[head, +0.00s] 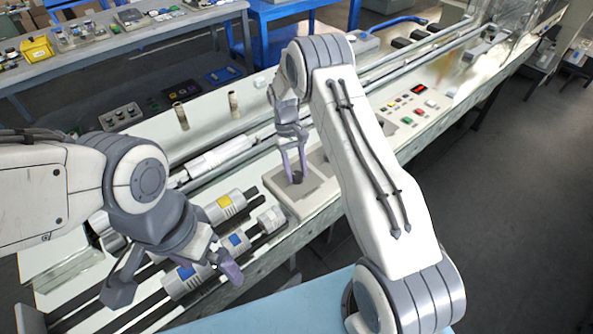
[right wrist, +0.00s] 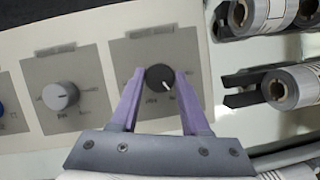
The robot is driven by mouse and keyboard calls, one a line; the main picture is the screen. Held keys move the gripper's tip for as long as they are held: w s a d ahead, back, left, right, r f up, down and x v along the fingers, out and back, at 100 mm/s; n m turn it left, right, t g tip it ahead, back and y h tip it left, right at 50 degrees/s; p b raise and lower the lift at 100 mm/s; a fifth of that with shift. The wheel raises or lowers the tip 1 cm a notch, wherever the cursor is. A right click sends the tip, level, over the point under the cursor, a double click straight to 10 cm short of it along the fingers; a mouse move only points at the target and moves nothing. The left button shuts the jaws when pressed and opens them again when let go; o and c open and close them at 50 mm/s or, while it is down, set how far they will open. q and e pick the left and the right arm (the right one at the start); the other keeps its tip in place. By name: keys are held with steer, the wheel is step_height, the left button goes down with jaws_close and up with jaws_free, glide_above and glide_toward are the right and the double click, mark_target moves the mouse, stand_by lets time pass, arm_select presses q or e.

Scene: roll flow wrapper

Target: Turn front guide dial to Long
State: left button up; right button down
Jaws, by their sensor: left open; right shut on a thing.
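The black front guide dial (right wrist: 159,77) sits on a grey square plate in the right wrist view. Its white pointer mark faces down and to the right; the printed labels around it are too small to read. My right gripper (right wrist: 160,74) has one purple finger on each side of the dial and is shut on it. In the head view the dial (head: 297,178) shows as a dark knob between the fingertips of my right gripper (head: 296,174). My left gripper (head: 176,282) is open and empty above the rollers at the lower left.
In the head view, a button panel (head: 412,108) lies beyond my right arm.

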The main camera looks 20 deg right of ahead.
stand_by(0.4)
steer(key=shift+c, duration=1.9)
jaws_free()
steer(key=shift+w+r, duration=0.1)
steer(key=b+v, duration=0.2)
steer(key=v, duration=0.8)
steer(key=shift+r, duration=0.15)
steer(key=shift+a, duration=0.1)
